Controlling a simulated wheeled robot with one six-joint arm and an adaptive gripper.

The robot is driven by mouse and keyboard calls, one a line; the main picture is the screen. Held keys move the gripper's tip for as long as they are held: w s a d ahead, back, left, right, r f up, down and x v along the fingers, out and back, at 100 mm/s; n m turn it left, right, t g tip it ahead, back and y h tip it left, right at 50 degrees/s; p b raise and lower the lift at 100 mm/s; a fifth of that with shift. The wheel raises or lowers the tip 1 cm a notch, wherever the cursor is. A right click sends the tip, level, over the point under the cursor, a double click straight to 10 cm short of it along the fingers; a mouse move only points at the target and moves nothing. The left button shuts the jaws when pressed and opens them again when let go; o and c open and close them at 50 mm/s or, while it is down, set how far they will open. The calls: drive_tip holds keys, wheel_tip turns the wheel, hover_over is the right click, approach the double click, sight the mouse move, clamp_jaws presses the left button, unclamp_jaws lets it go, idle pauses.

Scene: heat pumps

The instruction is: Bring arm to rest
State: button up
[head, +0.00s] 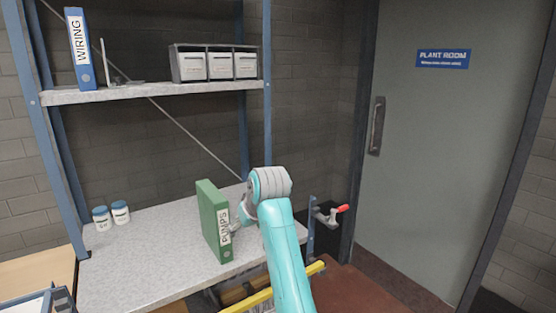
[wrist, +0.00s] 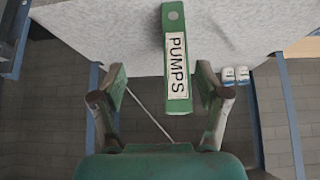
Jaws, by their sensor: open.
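My arm reaches over the lower shelf in the head view. My gripper (head: 238,228) is partly hidden behind my wrist, close to the spine of a green binder labelled PUMPS (head: 215,222). The binder stands upright on the shelf board. In the wrist view my gripper (wrist: 161,82) is open, with its two fingers well apart. The binder (wrist: 178,65) shows between and beyond the fingertips, nearer the right finger. I cannot tell whether a finger touches it.
Two small white jars with blue lids (head: 111,215) stand on the lower shelf (head: 150,255) at left. The upper shelf (head: 150,92) holds a blue WIRING binder (head: 80,50) and a grey box rack (head: 215,64). A red-handled valve (head: 331,213) is right of my arm, near the plant room door (head: 440,140).

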drive_tip(key=s+d+f+m+t, duration=0.1)
drive_tip(key=s+d+f, duration=0.2)
drive_tip(key=f, duration=0.5)
drive_tip(key=s+d+f, duration=0.2)
drive_tip(key=d+f, duration=0.1)
drive_tip(key=f, duration=0.6)
drive_tip(key=s+d+f+m+t, duration=0.1)
drive_tip(key=s+d+f, duration=0.2)
drive_tip(key=f, duration=0.5)
drive_tip(key=s+d+f+m+t, duration=0.1)
drive_tip(key=s+d+f, duration=0.25)
drive_tip(key=s, duration=0.25)
drive_tip(key=s+d+f+t+h, duration=0.1)
drive_tip(key=s+d+f, duration=0.1)
drive_tip(key=s+f, duration=0.25)
drive_tip(key=s+d+f+m, duration=0.1)
drive_tip(key=s+d+f, duration=0.2)
drive_tip(key=s, duration=0.4)
drive_tip(key=s+d+r+m+t+h, duration=0.1)
drive_tip(key=s+d, duration=0.3)
drive_tip(key=s, duration=0.7)
drive_tip(key=s+d+t+h, duration=0.1)
drive_tip(key=s+d+t, duration=0.15)
drive_tip(key=s, duration=0.75)
drive_tip(key=s+d+r+m+t, duration=0.1)
drive_tip(key=s+d+r, duration=0.2)
drive_tip(key=s+r, duration=1.1)
drive_tip(key=s, duration=0.3)
drive_tip(key=shift+r+h, duration=0.3)
drive_tip(key=shift+h, duration=0.1)
